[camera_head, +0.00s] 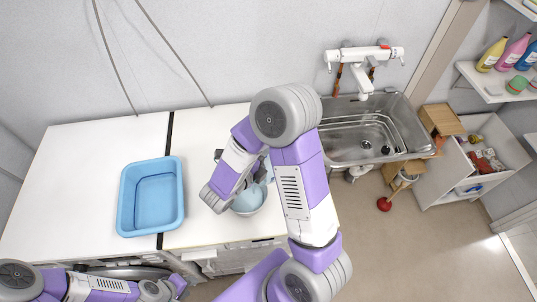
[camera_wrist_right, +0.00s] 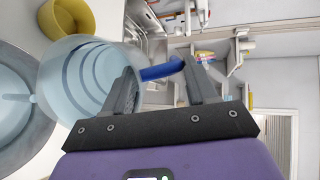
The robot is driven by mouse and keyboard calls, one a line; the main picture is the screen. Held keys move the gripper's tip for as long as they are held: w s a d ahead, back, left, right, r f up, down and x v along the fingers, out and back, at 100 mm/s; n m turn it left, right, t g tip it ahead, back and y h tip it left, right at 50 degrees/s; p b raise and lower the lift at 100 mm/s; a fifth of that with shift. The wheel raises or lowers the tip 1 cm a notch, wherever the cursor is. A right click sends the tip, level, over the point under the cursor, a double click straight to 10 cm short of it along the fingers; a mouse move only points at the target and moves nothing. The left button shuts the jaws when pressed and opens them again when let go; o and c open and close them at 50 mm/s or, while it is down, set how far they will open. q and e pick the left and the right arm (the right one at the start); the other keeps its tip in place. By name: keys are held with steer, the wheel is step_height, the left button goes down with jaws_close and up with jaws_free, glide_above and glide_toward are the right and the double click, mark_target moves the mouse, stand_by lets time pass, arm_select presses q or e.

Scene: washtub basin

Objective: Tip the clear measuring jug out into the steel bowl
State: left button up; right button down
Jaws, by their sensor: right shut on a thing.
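The clear measuring jug (camera_wrist_right: 82,80), with blue rings and a blue handle, is tilted in the right wrist view. My right gripper (camera_wrist_right: 163,72) is shut on its handle. The jug's mouth end overlaps the steel bowl (camera_wrist_right: 12,150) at the left edge of that view. In the head view the bowl (camera_head: 252,211) stands on the white counter, with pale blue showing in it; I cannot tell liquid from jug there. My right arm hides most of the jug and gripper in the head view. My left gripper (camera_head: 179,284) is low at the counter's front; its fingers are unclear.
A blue plastic tub (camera_head: 151,230) sits on the counter left of the bowl. A yellow bowl (camera_wrist_right: 67,18) shows beside the jug in the wrist view. A steel sink (camera_head: 345,150) with a white tap (camera_head: 364,70) is to the right. The far left counter is clear.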

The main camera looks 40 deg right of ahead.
steer(key=shift+w+a+r+n+h, duration=0.1)
steer(key=shift+a+r+n+h, duration=0.1)
steer(key=shift+a+h, duration=0.4)
steer(key=shift+w+a+r+n+h, duration=0.1)
steer(key=shift+a+r+n+h, duration=0.15)
steer(key=shift+a+h, duration=0.3)
steer(key=shift+w+a+r+n+h, duration=0.1)
steer(key=shift+a+r+n+h, duration=0.1)
steer(key=shift+a+h, duration=0.35)
steer(key=shift+a+r, duration=0.1)
steer(key=shift+a, duration=0.15)
stand_by(0.8)
